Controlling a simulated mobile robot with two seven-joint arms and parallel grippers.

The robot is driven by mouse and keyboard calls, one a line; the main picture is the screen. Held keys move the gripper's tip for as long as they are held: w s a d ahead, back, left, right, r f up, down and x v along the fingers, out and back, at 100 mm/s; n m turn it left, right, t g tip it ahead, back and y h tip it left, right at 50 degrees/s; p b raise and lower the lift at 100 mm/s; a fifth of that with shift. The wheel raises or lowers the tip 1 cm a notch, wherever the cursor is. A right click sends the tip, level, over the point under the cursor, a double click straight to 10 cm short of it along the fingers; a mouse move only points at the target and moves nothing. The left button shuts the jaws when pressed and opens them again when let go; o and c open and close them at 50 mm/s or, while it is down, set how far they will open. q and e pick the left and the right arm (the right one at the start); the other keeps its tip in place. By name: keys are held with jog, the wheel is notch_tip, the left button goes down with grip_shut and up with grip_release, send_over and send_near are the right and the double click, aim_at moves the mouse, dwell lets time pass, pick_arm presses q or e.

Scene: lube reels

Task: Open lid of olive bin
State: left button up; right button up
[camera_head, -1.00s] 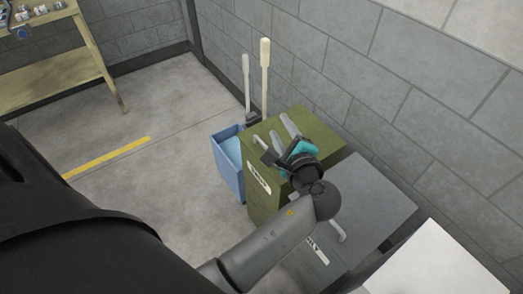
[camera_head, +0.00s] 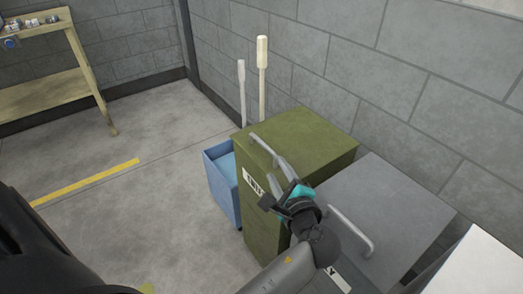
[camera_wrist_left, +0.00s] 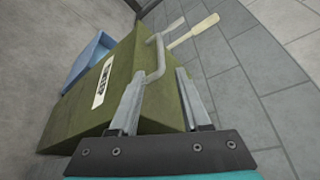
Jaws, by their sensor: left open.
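The olive bin (camera_head: 318,140) stands by the wall, its lid lying flat and closed. A grey bar handle (camera_head: 264,149) is fixed along the lid's front edge, and a white label is on the bin's front. My left gripper (camera_head: 277,170) is open at the front edge of the lid, close to the handle. In the left wrist view the handle (camera_wrist_left: 157,55) shows between and just beyond the fingertips (camera_wrist_left: 161,75) of the olive bin (camera_wrist_left: 112,75). I cannot tell whether the fingers touch it. The handle's near end is partly hidden by a finger in the head view. My right gripper is not in view.
A grey bin (camera_head: 395,205) with its own handle stands close on the right, with a white surface (camera_head: 480,270) beyond. A blue open bin (camera_head: 222,180) stands left, with two upright pale handles behind. The wall is close behind. Floor at left is clear.

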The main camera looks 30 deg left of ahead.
aim_at(263, 147)
pick_arm(q)
jog(key=b+x, duration=0.4)
jog(key=x, duration=0.8)
jog(key=shift+w+a+f, duration=0.1)
jog(key=shift+w+a, duration=0.05)
jog(key=shift+b+x, duration=0.4)
jog(key=shift+x, duration=0.95)
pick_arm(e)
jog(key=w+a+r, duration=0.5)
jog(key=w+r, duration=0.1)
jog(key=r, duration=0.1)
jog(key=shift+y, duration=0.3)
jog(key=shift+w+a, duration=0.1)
pick_arm(q)
grip_shut()
